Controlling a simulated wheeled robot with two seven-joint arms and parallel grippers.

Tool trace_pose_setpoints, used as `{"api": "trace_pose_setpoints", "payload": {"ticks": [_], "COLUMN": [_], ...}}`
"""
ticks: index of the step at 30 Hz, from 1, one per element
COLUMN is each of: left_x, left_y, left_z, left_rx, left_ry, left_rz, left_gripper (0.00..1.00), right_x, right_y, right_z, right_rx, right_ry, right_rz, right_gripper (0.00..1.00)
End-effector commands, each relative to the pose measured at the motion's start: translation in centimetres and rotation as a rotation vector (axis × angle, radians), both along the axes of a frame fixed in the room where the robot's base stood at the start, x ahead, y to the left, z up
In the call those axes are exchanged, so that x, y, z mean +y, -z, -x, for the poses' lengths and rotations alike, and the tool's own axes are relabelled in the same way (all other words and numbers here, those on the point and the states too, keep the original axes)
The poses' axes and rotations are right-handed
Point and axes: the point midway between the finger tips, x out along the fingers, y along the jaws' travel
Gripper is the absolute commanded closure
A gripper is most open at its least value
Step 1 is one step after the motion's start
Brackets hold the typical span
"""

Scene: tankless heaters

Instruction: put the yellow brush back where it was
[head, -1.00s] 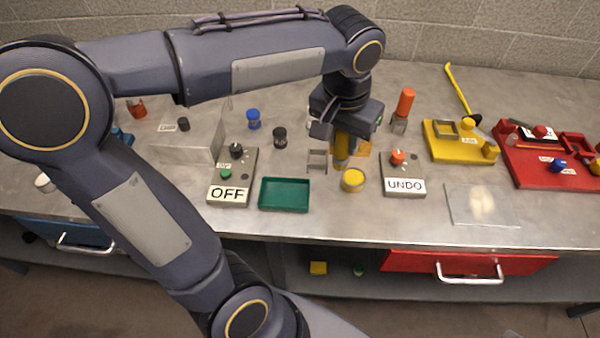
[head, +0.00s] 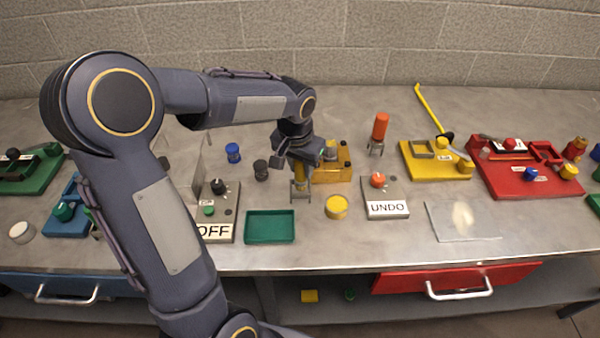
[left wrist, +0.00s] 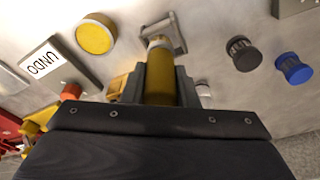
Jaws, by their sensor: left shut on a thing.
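My left gripper (head: 302,163) is shut on the yellow brush (head: 302,174), which hangs roughly upright below it. The brush also shows between the fingers in the left wrist view (left wrist: 158,78). A small grey metal stand (head: 300,194) is on the bench just below the brush, and it appears at the brush's far end in the left wrist view (left wrist: 170,30). The brush's lower end overlaps the stand in both views; I cannot tell whether it is inside the stand or above it. My right gripper is not in view.
A yellow block (head: 340,172) stands close behind and right of the gripper. A yellow round pot (head: 337,207), green tray (head: 270,227), UNDO box (head: 386,197) and OFF box (head: 221,211) lie around the stand. An orange brush (head: 380,126) stands in a similar holder.

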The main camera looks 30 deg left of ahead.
Motion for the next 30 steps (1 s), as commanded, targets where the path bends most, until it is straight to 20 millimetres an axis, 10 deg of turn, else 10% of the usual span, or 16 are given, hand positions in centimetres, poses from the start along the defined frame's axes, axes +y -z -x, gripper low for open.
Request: {"api": "trace_pose_setpoints", "payload": {"ticks": [21,22,30], "left_x": [0.5,0.5,0.5], "left_y": [4.4,4.4,4.3], "left_z": [-0.5,-0.5,-0.5], "left_rx": [0.0,0.001,0.001], "left_ry": [0.0,0.0,0.0], "left_rz": [-0.001,-0.001,-0.001], "left_gripper": [1.0,0.72,0.51], "right_x": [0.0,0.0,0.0], "right_y": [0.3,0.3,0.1], "right_z": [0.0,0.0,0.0], "right_rx": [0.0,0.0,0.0], "right_ry": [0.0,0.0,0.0], "right_rz": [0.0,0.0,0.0], "right_gripper": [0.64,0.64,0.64]}}
